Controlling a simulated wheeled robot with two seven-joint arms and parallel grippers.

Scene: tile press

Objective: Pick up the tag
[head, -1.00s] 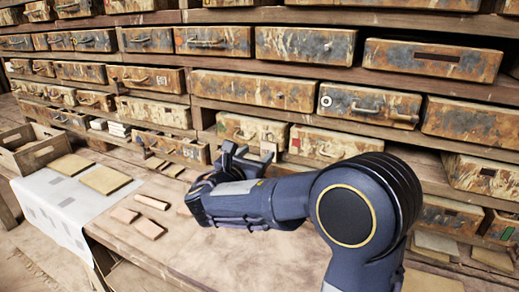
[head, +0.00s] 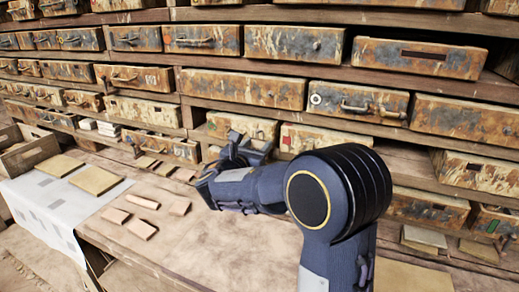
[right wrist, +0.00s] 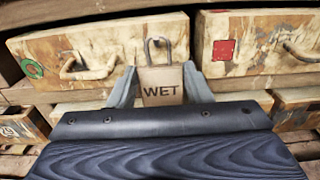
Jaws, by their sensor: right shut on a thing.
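The tag (right wrist: 161,88) is a small tan card with the dark word "WET" and a grey loop at its top. In the right wrist view it stands upright between the two grey fingers of my right gripper, which are shut on it. In the head view my right gripper (head: 250,148) is in front of the lower row of drawers, above the back of the bench. The tag cannot be made out clearly there. I cannot tell whether its loop touches anything behind it. My left gripper is not in view.
Worn drawers fill the shelves behind; one with a green ring (right wrist: 75,55) and one with a red square (right wrist: 255,45) flank the tag. The bench (head: 190,245) bears several small tiles. A white sheet (head: 40,210) and a wooden crate (head: 30,150) are at the left.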

